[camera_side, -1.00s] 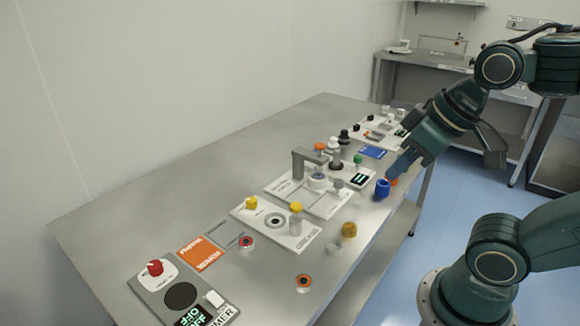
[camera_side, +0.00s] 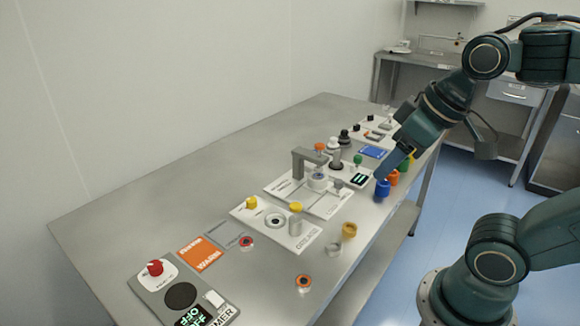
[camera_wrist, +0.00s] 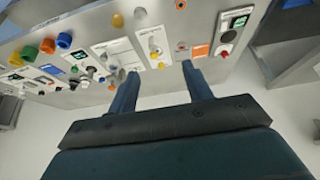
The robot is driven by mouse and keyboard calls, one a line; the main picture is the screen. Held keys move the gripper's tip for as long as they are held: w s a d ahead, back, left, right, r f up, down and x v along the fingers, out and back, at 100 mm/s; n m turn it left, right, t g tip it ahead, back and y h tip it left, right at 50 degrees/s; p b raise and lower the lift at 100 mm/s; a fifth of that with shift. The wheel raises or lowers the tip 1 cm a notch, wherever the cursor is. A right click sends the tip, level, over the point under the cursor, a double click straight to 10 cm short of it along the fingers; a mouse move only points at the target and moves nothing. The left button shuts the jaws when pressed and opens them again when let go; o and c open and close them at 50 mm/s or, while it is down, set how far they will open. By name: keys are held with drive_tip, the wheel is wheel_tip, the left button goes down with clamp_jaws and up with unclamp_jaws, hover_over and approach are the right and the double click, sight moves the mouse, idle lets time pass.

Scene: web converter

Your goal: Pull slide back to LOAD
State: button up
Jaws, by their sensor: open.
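In the side view a white station plate (camera_side: 330,206) on the table carries a grey arch (camera_side: 299,162). A light round nest (camera_side: 317,181) sits under the arch, and a small grey knob (camera_side: 338,183) stands to its right on the plate. This looks like the slide; its lettering is too small to read. My gripper (camera_side: 382,178) is in the air close to the blue jar in the picture, right of the plate. In the wrist view my gripper (camera_wrist: 157,70) is open, its two blue fingers apart with nothing between them. The left finger partly covers the arch station (camera_wrist: 112,55).
Blue (camera_side: 382,189), orange (camera_side: 392,178) and green (camera_side: 404,166) jars stand along the table's right edge. A nearer plate with yellow knobs (camera_side: 252,202), a loose ring (camera_side: 303,282) and a warmer with a red knob (camera_side: 155,267) lie nearer the camera. The table's left side is clear.

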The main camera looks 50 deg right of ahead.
drive_tip(key=w+d+r+g, duration=0.1)
drive_tip(key=w+d+g, duration=0.1)
drive_tip(key=w+d, duration=0.5)
drive_tip(key=m+g, duration=0.3)
hover_over(339, 181)
wheel_tip(339, 181, down, 15)
drive_tip(key=shift+r, duration=0.15)
drive_tip(key=shift+f, duration=6.9)
drive_tip(key=shift+a, duration=0.1)
clamp_jaws()
